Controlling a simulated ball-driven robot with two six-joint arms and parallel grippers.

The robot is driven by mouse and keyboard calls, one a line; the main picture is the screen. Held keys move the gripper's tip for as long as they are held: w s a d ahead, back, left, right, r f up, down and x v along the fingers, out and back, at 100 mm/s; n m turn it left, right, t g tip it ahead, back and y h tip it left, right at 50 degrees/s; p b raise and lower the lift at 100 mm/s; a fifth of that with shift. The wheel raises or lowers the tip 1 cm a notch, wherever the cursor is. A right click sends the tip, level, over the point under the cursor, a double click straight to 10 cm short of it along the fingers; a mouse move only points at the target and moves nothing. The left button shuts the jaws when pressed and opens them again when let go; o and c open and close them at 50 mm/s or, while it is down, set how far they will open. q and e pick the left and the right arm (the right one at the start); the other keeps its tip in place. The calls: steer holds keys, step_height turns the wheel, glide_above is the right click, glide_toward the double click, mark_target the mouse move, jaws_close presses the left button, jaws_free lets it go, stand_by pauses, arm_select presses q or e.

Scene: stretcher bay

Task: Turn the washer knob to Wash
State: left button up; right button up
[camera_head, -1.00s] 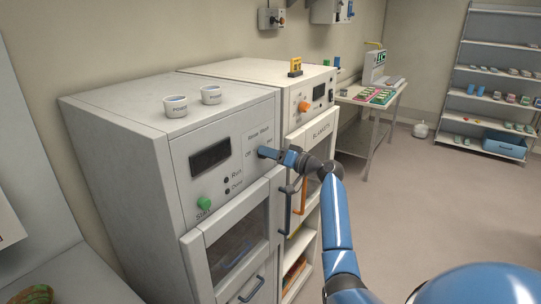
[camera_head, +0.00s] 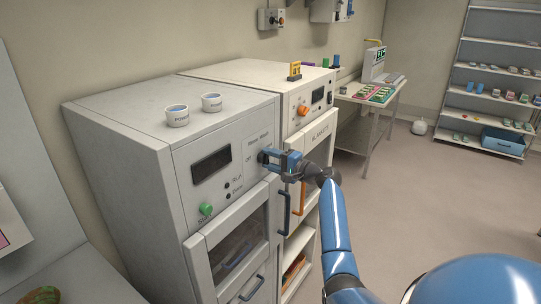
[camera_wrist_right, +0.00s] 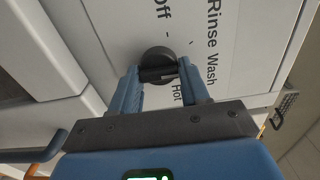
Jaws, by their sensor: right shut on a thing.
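The washer (camera_head: 120,135) is the grey front-left machine with a dark display (camera_head: 211,165) and a green Start button (camera_head: 206,209). Its dark round knob (camera_wrist_right: 157,54) shows in the right wrist view, among the printed words Off, Rinse, Wash and Hot. My right gripper (camera_head: 266,157) is at the panel's right side. In the right wrist view its two blue fingers (camera_wrist_right: 158,68) are closed on the knob's grip bar from both sides. The fingers hide the knob in the head view. I cannot tell which word the knob points at. My left gripper is not in view.
Two small white cups (camera_head: 177,115) stand on the washer. A second, cream machine (camera_head: 250,72) with an orange knob (camera_head: 302,110) stands beside it. Open floor (camera_head: 430,220) lies to the right.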

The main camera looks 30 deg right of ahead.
steer(key=m+p, duration=0.3)
steer(key=m, duration=0.2)
steer(key=shift+m, duration=0.4)
stand_by(0.3)
steer(key=o, duration=1)
steer(key=shift+f, duration=0.15)
steer(key=shift+o, duration=0.2)
steer(key=b+v, duration=0.3)
steer(key=v, duration=0.7)
steer(key=shift+s+d, duration=0.2)
steer(key=shift+s, duration=0.1)
